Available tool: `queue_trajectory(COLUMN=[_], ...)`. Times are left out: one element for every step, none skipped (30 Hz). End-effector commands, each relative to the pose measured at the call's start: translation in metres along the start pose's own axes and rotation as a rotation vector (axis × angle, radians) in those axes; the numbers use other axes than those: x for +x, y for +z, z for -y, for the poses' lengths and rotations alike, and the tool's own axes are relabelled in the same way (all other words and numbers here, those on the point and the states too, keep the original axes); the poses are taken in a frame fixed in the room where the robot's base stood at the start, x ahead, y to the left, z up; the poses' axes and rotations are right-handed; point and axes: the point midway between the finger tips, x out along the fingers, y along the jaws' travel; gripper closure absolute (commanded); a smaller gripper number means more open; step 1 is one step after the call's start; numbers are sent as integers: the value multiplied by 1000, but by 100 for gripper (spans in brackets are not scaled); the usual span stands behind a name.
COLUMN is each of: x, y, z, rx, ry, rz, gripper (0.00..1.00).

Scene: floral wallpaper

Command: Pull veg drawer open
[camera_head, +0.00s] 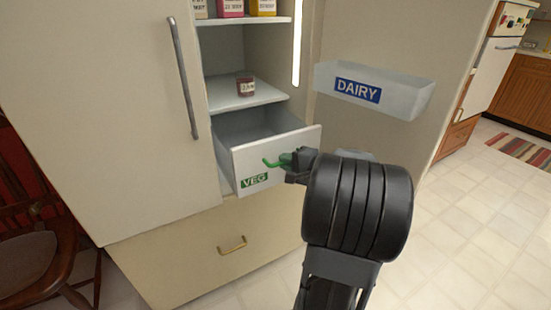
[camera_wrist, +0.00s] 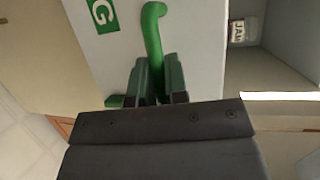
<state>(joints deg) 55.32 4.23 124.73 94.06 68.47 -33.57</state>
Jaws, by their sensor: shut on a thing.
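The veg drawer (camera_head: 240,163), white with a green VEG label (camera_head: 254,181), stands partly pulled out of the fridge, and its inside looks empty where I can see it. Its green handle (camera_head: 273,162) is on the front, and it also shows in the wrist view (camera_wrist: 153,24). My gripper (camera_head: 294,165) is at the handle, with its fingers shut on it, one on each side in the wrist view (camera_wrist: 158,82). Part of the handle is hidden by the gripper, and the drawer's right end is close to my arm.
A dairy bin (camera_head: 400,98) on the open fridge door is to the right. A jam jar (camera_head: 245,84) stands on the shelf above the drawer. A lower drawer with a brass handle (camera_head: 232,245) is below. A wooden chair (camera_head: 30,245) is at the left.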

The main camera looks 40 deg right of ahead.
Motion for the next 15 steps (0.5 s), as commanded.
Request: queue_trajectory(x=[-11,-16,-23,-28,-32,-37,-40,-43,-47,-49,-51,-53,-54,-55,-56], y=[2,5,8,10,12,14,16,17,19,20,21,22,22,23,23], z=[-5,-6,-7,-8,-9,-10,-10,-11,-11,-11,-12,-12,-12,-13,-13], rx=[0,-1,-1,-1,-1,0,0,0,0,0,1,1,1,1,1], ry=[1,1,2,2,2,2,2,2,2,2,2,2,2,3,3], rz=[-11,-11,-10,-8,-9,-8,-7,-7,-7,-6,-5,-5,-4,-4,-4], gripper=[100,100,100,100,100,100,100,100,100,100,100,100,100,100,100])
